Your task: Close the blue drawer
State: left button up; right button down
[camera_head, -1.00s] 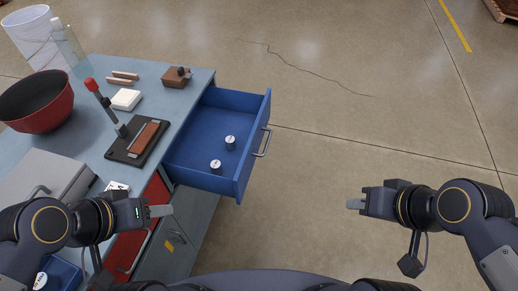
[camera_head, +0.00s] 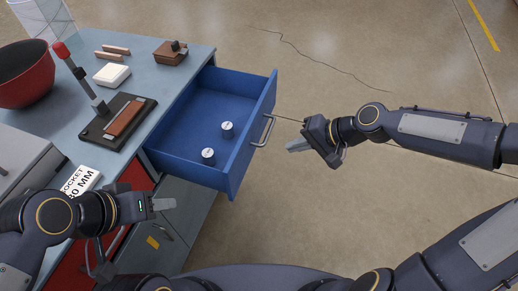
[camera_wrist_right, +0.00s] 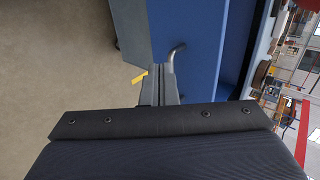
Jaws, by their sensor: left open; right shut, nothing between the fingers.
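The blue drawer (camera_head: 252,146) is pulled far out of the workbench and points right in the head view. Its grey bar handle (camera_head: 264,130) is on the front panel. Two small metal cylinders (camera_head: 227,130) stand inside it. My right gripper (camera_head: 290,146) is shut and empty, just to the right of the handle; I see a gap between them in the head view. In the right wrist view the fingers (camera_wrist_right: 158,86) point at the blue front panel (camera_wrist_right: 187,45), partly hiding the handle (camera_wrist_right: 176,49). My left gripper (camera_head: 172,204) is open and empty, near the bench's front side.
The workbench top (camera_head: 142,78) holds a red bowl (camera_head: 25,72), a black device with a red-knobbed lever (camera_head: 120,121), a white block (camera_head: 112,75) and a brown block (camera_head: 170,52). The concrete floor (camera_head: 340,220) right of the drawer is clear.

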jog(key=b, duration=0.1)
send_near(249, 152)
notch_tip(249, 152, down, 4)
jog(key=a, duration=0.3)
jog(key=shift+w+a+r, duration=0.1)
jog(key=shift+w+r, duration=0.1)
jog(key=shift+w, duration=0.15)
jog(key=shift+w+a, duration=0.15)
jog(key=shift+a, duration=0.35)
